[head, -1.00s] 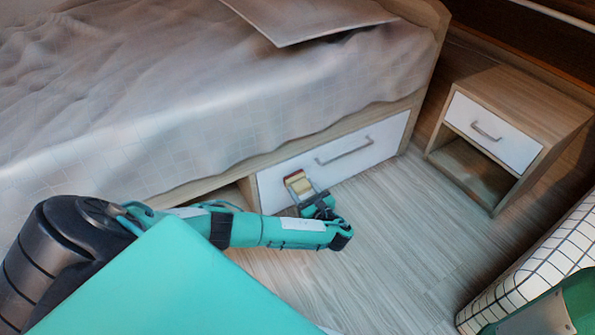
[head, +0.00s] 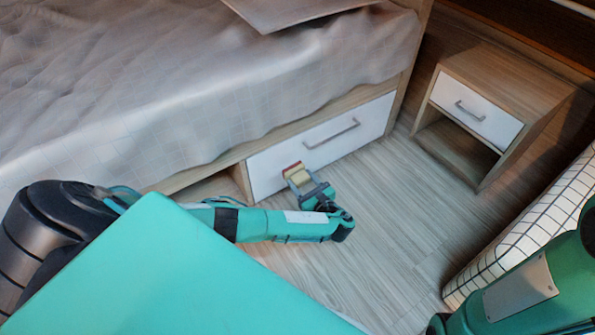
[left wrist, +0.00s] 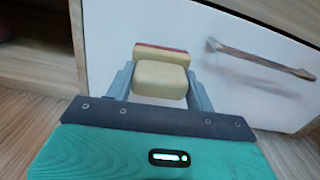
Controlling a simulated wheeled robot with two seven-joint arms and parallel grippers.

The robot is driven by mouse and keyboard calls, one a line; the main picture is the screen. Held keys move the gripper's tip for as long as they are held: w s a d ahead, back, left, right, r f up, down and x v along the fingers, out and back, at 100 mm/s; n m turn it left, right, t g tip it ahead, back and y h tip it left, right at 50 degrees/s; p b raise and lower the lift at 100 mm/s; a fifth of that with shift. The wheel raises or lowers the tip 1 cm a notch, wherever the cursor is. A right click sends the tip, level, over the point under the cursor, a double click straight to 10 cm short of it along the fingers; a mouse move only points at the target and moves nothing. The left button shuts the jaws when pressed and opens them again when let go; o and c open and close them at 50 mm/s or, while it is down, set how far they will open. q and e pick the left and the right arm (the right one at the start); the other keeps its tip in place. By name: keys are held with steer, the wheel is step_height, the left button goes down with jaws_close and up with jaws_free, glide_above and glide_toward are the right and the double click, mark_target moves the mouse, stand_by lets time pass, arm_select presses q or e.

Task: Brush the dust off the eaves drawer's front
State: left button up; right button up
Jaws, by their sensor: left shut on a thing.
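The eaves drawer's white front (head: 358,145) is set in the wooden bed base, with a grey bar handle (head: 331,133). It looks closed. My left gripper (head: 302,182) is shut on a brush with a cream body and a red strip (head: 293,170). The brush is at the left part of the drawer front, left of the handle. In the left wrist view the brush (left wrist: 160,78) sits between the fingers, in front of the white panel (left wrist: 230,80); I cannot tell whether it touches. A faint greyish patch lies below the handle (left wrist: 258,57) there. My right gripper does not show.
A wooden nightstand (head: 530,80) with a white drawer stands at the right. An open bay (head: 207,188) in the bed base lies left of the drawer. A white grid-patterned thing (head: 530,230) is at lower right, by my right arm. The floor before the drawer is clear.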

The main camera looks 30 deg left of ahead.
arm_select(q)
steer(key=shift+s+d, duration=0.25)
steer(key=shift+d, duration=0.3)
steer(key=shift+p+v, duration=0.6)
steer(key=shift+v, duration=0.95)
